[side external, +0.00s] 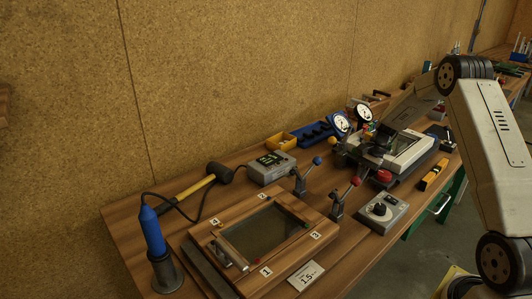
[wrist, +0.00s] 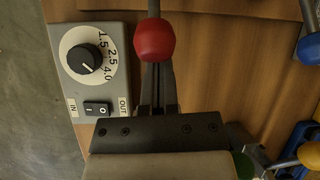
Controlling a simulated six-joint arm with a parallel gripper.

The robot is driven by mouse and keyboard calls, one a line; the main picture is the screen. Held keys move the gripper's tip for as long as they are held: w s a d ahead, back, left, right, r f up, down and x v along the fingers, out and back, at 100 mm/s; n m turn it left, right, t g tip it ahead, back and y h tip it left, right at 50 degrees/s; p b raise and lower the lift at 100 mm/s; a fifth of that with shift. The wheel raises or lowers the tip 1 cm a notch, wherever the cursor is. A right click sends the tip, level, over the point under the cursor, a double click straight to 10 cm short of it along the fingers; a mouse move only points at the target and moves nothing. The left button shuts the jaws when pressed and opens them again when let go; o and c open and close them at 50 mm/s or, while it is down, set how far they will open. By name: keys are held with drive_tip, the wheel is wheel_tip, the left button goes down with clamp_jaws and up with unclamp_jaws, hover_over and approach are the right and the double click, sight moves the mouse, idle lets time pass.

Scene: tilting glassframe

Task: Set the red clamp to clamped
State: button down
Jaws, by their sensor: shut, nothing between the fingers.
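The red clamp (side external: 355,182) stands at the right edge of the wooden glass frame (side external: 262,232). Its lever leans up and away from the frame, with the red ball at its raised end. In the wrist view the red ball (wrist: 154,40) is centred just ahead of my fingertips, with its rod running up past the top edge. My gripper (wrist: 159,72) is shut and empty, pointing at the ball; I cannot tell whether it touches. In the side view my gripper (side external: 371,140) is small and partly lost against the equipment behind the clamp.
A grey dial box (side external: 381,212) stands right of the clamp and shows left in the wrist view (wrist: 92,60). A blue-knobbed clamp (side external: 305,174) stands left and a yellow knob (side external: 332,141) behind.

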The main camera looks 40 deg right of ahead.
drive_tip(key=shift+a+r+h, duration=0.3)
drive_tip(key=shift+r+h, duration=0.4)
drive_tip(key=shift+h, duration=0.1)
drive_tip(key=shift+a+r+h, duration=0.35)
drive_tip(key=shift+r+h, duration=0.15)
drive_tip(key=shift+h, duration=0.1)
drive_tip(key=shift+a+r+h, duration=0.3)
drive_tip(key=shift+r+h, duration=0.2)
drive_tip(key=shift+h, duration=0.1)
drive_tip(key=shift+a+r+h, duration=1.25)
drive_tip(key=shift+a+h, duration=0.1)
drive_tip(key=shift+h, duration=0.45)
drive_tip(key=shift+a+r, duration=0.3)
drive_tip(key=shift+a, duration=0.4)
drive_tip(key=shift+a+r, duration=0.25)
drive_tip(key=shift+a, duration=0.5)
drive_tip(key=shift+a+r, duration=0.3)
drive_tip(key=shift+a, duration=0.4)
drive_tip(key=shift+a, duration=0.15)
